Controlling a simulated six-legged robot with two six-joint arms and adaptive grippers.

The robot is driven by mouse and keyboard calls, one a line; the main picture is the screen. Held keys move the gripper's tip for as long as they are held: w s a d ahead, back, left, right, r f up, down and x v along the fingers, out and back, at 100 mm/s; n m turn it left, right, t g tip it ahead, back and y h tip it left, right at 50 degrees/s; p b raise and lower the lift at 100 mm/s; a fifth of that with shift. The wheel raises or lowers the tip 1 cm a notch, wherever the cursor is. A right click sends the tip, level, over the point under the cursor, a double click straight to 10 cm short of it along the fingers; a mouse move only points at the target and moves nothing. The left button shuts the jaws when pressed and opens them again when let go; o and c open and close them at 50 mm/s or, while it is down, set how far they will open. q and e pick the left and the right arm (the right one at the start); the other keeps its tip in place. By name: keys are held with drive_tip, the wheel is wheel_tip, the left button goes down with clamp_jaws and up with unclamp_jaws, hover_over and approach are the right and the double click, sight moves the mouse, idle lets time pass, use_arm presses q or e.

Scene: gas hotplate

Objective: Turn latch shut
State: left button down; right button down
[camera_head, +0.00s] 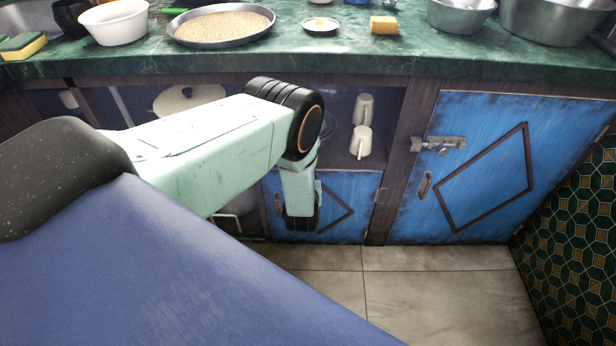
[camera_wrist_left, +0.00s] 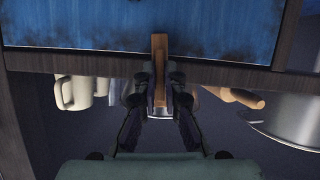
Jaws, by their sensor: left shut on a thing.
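A narrow wooden turn latch (camera_wrist_left: 160,44) sits on the dark wooden rail in the left wrist view. It stands lengthwise up the picture, across the rail, with its upper end overlapping the edge of the blue door (camera_wrist_left: 90,25). My left gripper (camera_wrist_left: 164,80) is shut on this latch, one finger on each side. In the head view my left arm reaches to the small blue lower door (camera_head: 350,188), with the gripper pointing down in front of it. The wrist hides the latch there. My right gripper is in neither view.
A taller blue door (camera_head: 500,150) with a metal bolt (camera_head: 438,143) and a handle (camera_head: 425,186) is at right. Mugs (camera_head: 361,142) and a pot (camera_head: 188,98) stand on the open shelf. Dishes stand on the green counter (camera_head: 450,52). The tiled floor (camera_head: 430,290) is clear.

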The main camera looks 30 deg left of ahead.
use_arm(q)
drive_tip(key=shift+m+y, duration=0.3)
drive_tip(key=shift+m, duration=0.1)
idle(0.3)
drive_tip(key=c, duration=1.5)
unclamp_jaws()
drive_tip(key=shift+o, duration=0.2)
drive_tip(key=v, duration=1.2)
drive_tip(key=shift+r, duration=0.2)
drive_tip(key=shift+w, duration=0.15)
